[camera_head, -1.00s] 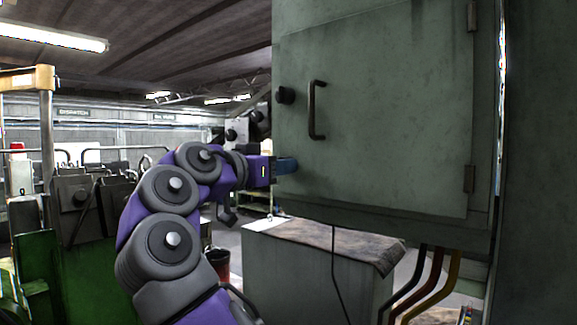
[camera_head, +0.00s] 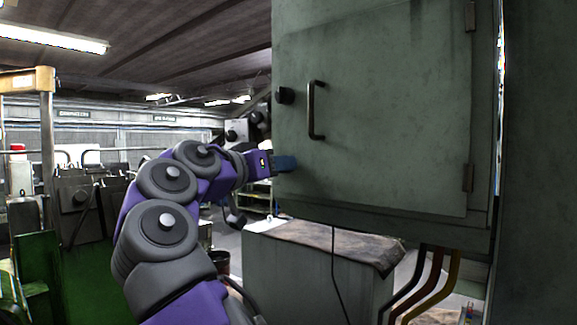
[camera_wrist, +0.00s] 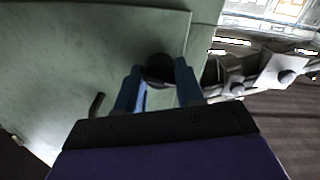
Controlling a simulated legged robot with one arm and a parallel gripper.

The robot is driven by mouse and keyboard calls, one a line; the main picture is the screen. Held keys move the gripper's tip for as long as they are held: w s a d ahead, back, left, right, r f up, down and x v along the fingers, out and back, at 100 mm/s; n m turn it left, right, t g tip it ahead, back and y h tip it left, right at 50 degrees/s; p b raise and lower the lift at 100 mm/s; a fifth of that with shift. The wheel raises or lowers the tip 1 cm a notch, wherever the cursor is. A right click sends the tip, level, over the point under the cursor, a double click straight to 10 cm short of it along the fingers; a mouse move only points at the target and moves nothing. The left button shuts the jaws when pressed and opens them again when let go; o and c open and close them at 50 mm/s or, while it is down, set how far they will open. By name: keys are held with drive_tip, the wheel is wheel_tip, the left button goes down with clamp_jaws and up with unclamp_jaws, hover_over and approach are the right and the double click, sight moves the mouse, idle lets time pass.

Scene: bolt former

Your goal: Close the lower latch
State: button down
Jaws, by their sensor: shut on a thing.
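The lower latch (camera_wrist: 160,68) is a round black knob near the lower left corner of the green-grey cabinet door (camera_head: 390,140). In the wrist view it sits between the two blue fingers of my gripper (camera_wrist: 160,85). My gripper (camera_head: 284,163) is shut on it, and the fingers hide it in the head view. The upper latch (camera_head: 285,96) is a similar black knob higher on the same door edge. A dark bar handle (camera_head: 313,110) stands to its right; the handle also shows in the wrist view (camera_wrist: 96,105). The door lies against the cabinet front.
A low grey cabinet (camera_head: 305,270) with a stained top stands below the door. Coloured cables (camera_head: 432,285) and a thin black cable hang under the cabinet. Green machinery (camera_head: 40,265) stands at the left. Some open floor shows between it and the cabinet.

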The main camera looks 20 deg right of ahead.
drive_tip(key=shift+n+p, duration=0.95)
drive_tip(key=shift+n, duration=0.55)
drive_tip(key=c, duration=1.2)
unclamp_jaws()
drive_tip(key=o, duration=0.5)
drive_tip(key=shift+w+a+f, duration=0.1)
drive_tip(key=shift+w+a, duration=0.05)
drive_tip(key=shift+w, duration=0.1)
drive_tip(key=shift+o, duration=0.9)
drive_tip(key=shift+s, duration=0.15)
